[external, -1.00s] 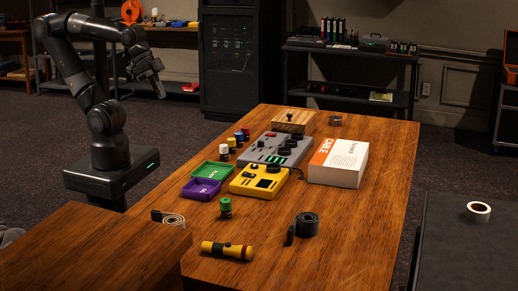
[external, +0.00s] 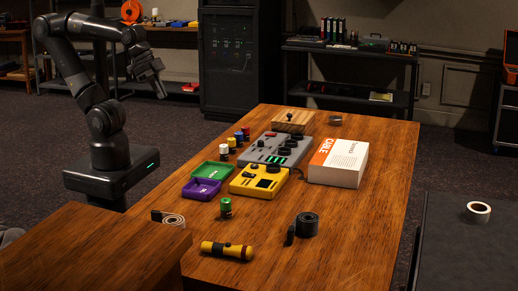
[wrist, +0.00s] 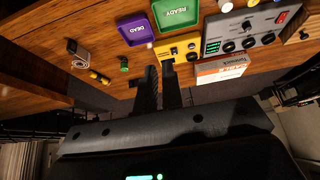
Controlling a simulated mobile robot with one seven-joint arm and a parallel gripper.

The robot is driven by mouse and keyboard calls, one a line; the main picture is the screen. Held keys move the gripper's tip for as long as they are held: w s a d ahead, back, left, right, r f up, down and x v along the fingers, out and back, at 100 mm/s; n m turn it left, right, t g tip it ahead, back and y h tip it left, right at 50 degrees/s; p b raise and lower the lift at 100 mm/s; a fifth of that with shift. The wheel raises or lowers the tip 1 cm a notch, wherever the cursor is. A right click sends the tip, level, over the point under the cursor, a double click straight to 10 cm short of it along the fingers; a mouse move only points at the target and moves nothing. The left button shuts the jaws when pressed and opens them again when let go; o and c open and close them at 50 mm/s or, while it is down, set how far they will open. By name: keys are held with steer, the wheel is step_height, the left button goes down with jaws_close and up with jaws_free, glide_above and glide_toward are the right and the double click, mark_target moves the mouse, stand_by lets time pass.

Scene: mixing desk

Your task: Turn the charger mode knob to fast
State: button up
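Two boxes with knobs stand on the wooden table. The grey box (external: 262,152) has dark knobs and green lights; the yellow box (external: 254,184), in front of it, has dark knobs and a dark square panel. I cannot tell for sure which is the charger, and no mode label is readable. In the wrist view the grey box (wrist: 240,34) shows a row of knobs and a red switch, and the yellow box (wrist: 178,47) is just beyond my fingertips in the picture. My gripper (wrist: 160,66) is open and empty, its fingers apart. In the external view my gripper (external: 150,74) is raised left of the table, away from both boxes.
Green READY tray (external: 211,169) and purple DEAD tray (external: 201,188) lie left of the boxes, with several small cylinders behind. A white-orange cable box (external: 338,163) stands right. A flashlight (external: 227,250), green-topped cylinder (external: 225,208) and black roll (external: 307,225) are nearer.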

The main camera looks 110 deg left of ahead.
steer(key=shift+o, duration=0.8)
steer(key=shift+w+a+r, duration=0.15)
steer(key=shift+w+a, duration=0.05)
steer(key=shift+w, duration=0.2)
steer(key=o, duration=0.6)
steer(key=w+a+n, duration=0.1)
steer(key=w, duration=0.1)
steer(key=w+a+n+g, duration=0.1)
steer(key=w, duration=0.1)
steer(key=w+a+r+n, duration=0.1)
steer(key=w+a, duration=0.1)
steer(key=w, duration=0.1)
steer(key=shift+w+g+y, duration=0.1)
steer(key=shift+g+y, duration=0.2)
steer(key=w+a+f+n+g, duration=0.1)
steer(key=w+a+f+n, duration=0.1)
steer(key=w+a, duration=0.4)
steer(key=shift+w+a+n+g, duration=0.4)
steer(key=shift+w+n, duration=0.1)
steer(key=shift+w, duration=0.55)
steer(key=n+g, duration=0.3)
steer(key=n, duration=0.2)
glide_toward(261, 141)
steer(key=f, duration=0.8)
steer(key=shift+s+a+f, duration=0.15)
steer(key=shift+s+f, duration=0.15)
steer(key=shift+s, duration=0.05)
steer(key=shift+c, duration=0.4)
jaws_close()
